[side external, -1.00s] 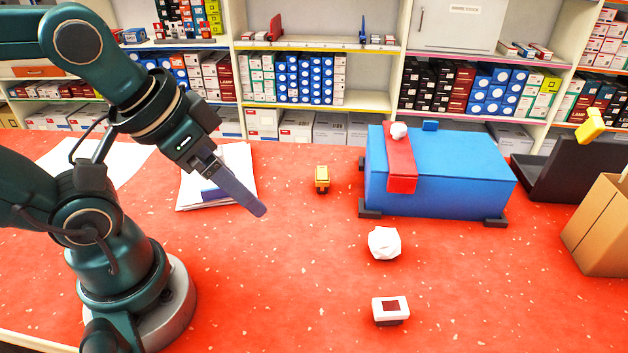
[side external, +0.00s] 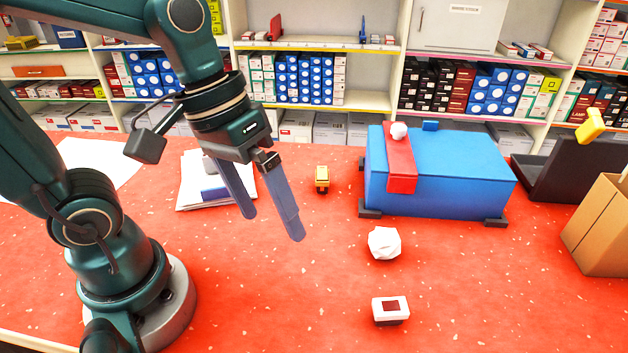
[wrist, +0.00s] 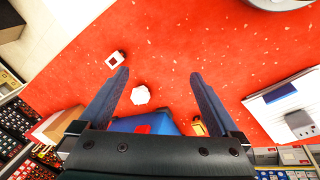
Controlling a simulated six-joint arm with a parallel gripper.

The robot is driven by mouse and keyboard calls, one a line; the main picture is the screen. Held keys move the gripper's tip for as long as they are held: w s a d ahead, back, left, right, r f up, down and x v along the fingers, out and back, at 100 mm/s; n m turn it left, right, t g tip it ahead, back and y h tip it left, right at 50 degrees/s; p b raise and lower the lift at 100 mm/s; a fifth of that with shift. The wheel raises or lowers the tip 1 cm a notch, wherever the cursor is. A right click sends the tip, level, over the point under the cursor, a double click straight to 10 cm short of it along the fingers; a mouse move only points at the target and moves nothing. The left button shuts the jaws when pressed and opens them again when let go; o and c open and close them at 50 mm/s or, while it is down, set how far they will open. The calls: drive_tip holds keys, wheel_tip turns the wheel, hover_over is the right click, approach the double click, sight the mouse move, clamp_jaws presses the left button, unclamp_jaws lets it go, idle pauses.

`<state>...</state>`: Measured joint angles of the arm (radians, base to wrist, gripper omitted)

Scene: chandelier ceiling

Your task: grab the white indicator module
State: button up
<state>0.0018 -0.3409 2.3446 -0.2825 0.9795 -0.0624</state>
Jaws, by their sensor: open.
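The white indicator module (side external: 391,309) is a small white block with a dark red window on top and a dark base. It sits on the red table at the front, right of my arm. In the wrist view it (wrist: 115,60) lies at the upper left, just beyond the tip of the left finger. My gripper (side external: 272,227) is open and empty, above the table and to the left of the module, pointing down. Both its fingers also show in the wrist view (wrist: 160,73), spread wide apart.
A crumpled white ball (side external: 384,243) lies behind the module. A small yellow block (side external: 322,179) and a blue box (side external: 440,185) with a red strap stand farther back. A cardboard box (side external: 598,228) is at right, papers (side external: 190,192) at left. The table around the module is clear.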

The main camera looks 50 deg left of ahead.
sight(397, 318)
drive_tip(key=w+d+f+n+g+h, duration=0.1)
drive_tip(key=w+d+f+n+h, duration=0.2)
drive_tip(key=d+f+n, duration=0.1)
drive_tip(key=w+d+f+n+g+h, duration=0.2)
drive_tip(key=w+d+f+n+h, duration=0.1)
drive_tip(key=d+f+n+h, duration=0.1)
drive_tip(key=w+d+f+n+g+h, duration=0.2)
drive_tip(key=w+d+f+n+h, duration=0.1)
drive_tip(key=w+d+f+n, duration=0.1)
drive_tip(key=shift+f+n, duration=0.4)
drive_tip(key=shift+n, duration=0.2)
drive_tip(key=shift+x, duration=2.5)
drive_tip(key=shift+r, duration=0.1)
drive_tip(key=c, duration=1.4)
